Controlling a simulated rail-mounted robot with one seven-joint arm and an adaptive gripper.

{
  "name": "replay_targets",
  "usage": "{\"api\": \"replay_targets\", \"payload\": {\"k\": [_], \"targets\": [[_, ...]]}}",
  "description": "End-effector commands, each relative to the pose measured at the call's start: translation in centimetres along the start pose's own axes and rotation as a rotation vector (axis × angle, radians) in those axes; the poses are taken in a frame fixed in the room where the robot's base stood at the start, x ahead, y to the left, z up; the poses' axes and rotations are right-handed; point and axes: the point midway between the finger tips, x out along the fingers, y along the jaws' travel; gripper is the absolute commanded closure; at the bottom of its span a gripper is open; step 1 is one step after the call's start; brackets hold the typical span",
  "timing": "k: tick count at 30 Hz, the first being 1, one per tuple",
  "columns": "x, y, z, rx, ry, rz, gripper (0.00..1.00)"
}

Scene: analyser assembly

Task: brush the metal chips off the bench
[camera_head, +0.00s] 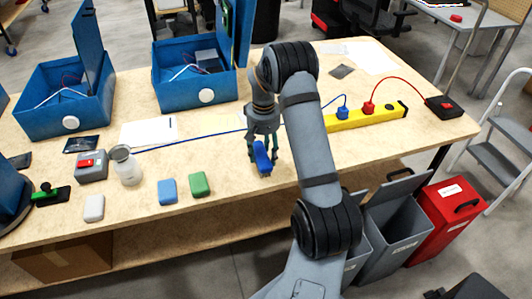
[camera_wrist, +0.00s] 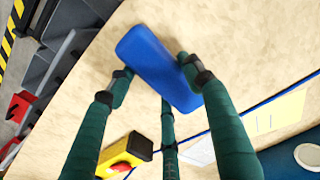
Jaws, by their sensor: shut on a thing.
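My gripper (camera_head: 262,150) is over the front middle of the wooden bench (camera_head: 225,218). Its green fingers are shut on a blue block-like thing (camera_head: 261,158). In the wrist view, this blue thing (camera_wrist: 158,62) sits between the fingertips of my gripper (camera_wrist: 155,75), its broad face showing. I see no bristles on it, so I cannot tell whether it is a brush. It is close to the bench top; I cannot tell whether it touches. I cannot make out metal chips in either view.
A blue block (camera_head: 167,191), a green block (camera_head: 200,184) and a glass jar (camera_head: 126,166) stand left of my gripper. A yellow bar (camera_head: 365,118) lies to the right. Open blue boxes (camera_head: 190,95) stand behind. Grey bins (camera_head: 392,225) and a red bin (camera_head: 445,210) stand before the bench.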

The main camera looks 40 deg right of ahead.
Motion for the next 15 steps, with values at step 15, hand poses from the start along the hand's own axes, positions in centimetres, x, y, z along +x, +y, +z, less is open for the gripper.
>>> {"api": "replay_targets", "payload": {"k": [15], "targets": [[-6.2,-0.5,-0.1,-0.009,0.001,0.0,0.74]]}}
